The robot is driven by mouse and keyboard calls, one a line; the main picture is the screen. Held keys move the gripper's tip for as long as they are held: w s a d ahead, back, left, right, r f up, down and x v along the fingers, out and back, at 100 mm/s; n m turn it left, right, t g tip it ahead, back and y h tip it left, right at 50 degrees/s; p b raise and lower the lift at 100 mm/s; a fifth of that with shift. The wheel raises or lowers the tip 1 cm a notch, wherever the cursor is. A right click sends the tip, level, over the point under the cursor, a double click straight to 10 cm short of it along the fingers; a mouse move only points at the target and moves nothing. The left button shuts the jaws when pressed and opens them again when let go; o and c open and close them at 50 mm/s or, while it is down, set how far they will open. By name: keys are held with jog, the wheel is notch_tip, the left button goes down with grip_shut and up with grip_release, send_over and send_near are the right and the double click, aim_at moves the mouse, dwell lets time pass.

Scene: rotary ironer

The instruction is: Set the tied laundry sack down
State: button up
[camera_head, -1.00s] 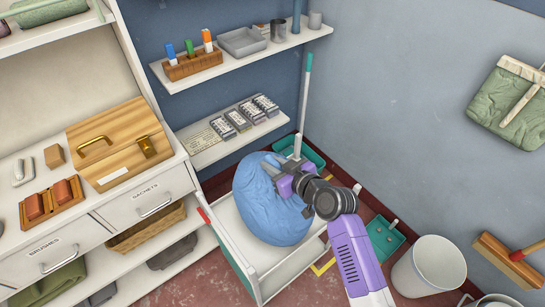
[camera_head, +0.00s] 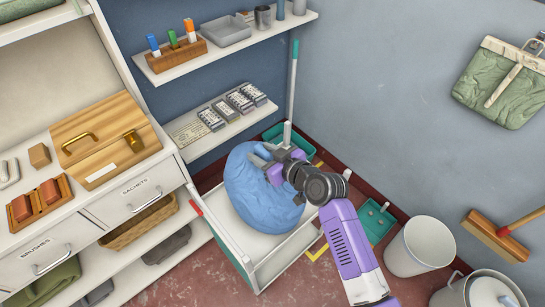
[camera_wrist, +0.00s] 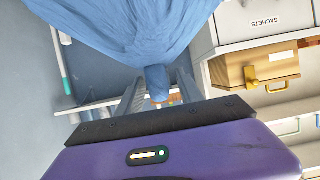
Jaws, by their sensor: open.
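The tied laundry sack (camera_head: 260,200) is a full, rounded blue bag. It sits in a white, low-sided tray-like container (camera_head: 268,248) near the corner. My gripper (camera_head: 264,157) is at the top of the sack, by its tied neck. In the wrist view the sack (camera_wrist: 130,30) fills the upper middle, and its narrow neck (camera_wrist: 157,78) lies between my two fingers (camera_wrist: 158,95). The fingers stand apart, one on each side of the neck. Whether either touches the cloth is unclear. The container floor under the sack is hidden.
A cabinet with a wooden box (camera_head: 105,140) stands left. Wall shelves (camera_head: 228,42) with small boxes are behind the sack. A teal-topped pole (camera_head: 292,85) stands close behind my gripper. A green tray (camera_head: 372,220) and white bucket (camera_head: 420,246) are to the right.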

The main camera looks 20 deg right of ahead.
jog(key=b+v, duration=0.1)
jog(key=v, duration=1.1)
jog(key=shift+b, duration=0.4)
jog(key=s+f+m+h, duration=0.2)
jog(key=s+f, duration=0.1)
jog(key=s, duration=0.5)
jog(key=s+f+m+h, duration=0.1)
jog(key=s+f+h, duration=0.1)
jog(key=s, duration=0.6)
jog(key=s+r+t, duration=0.1)
jog(key=s+r, duration=0.4)
jog(key=s, duration=0.4)
jog(key=s+r+t, duration=0.1)
jog(key=s+r, duration=0.4)
jog(key=s, duration=0.3)
jog(key=shift+s+a+m, duration=0.3)
jog(key=shift+s+a, duration=0.1)
